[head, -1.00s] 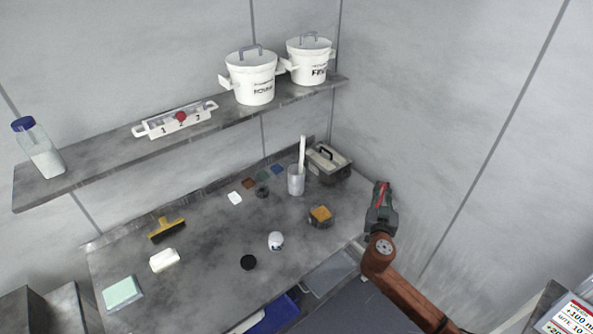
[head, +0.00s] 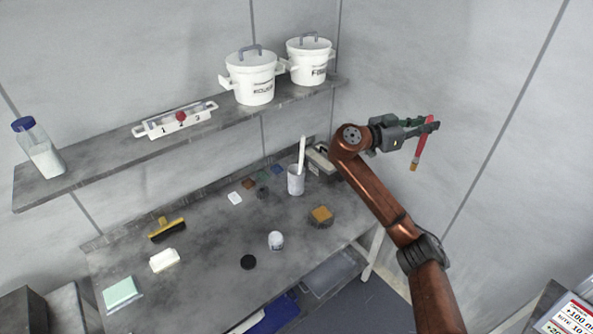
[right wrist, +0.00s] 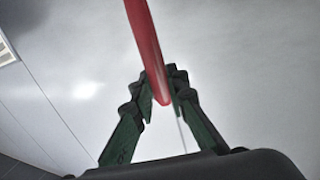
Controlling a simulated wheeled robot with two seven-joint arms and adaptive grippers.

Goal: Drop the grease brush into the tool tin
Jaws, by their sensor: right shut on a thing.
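My right gripper (head: 427,126) is shut on the grease brush (head: 422,147), in the air to the right of the bench. The brush has a red handle and a tan tip that hangs down, slightly tilted. In the right wrist view the red handle (right wrist: 147,45) runs between the green fingers of the gripper (right wrist: 163,92). A grey cylindrical tin (head: 295,184), which looks like the tool tin, stands upright at the back of the bench with a white stick in it. The brush is well apart from it, to its right. My left gripper is not in view.
A dark box (head: 318,162) beside the tin is partly hidden by my right arm. A shelf (head: 100,152) with two white pots hangs above.

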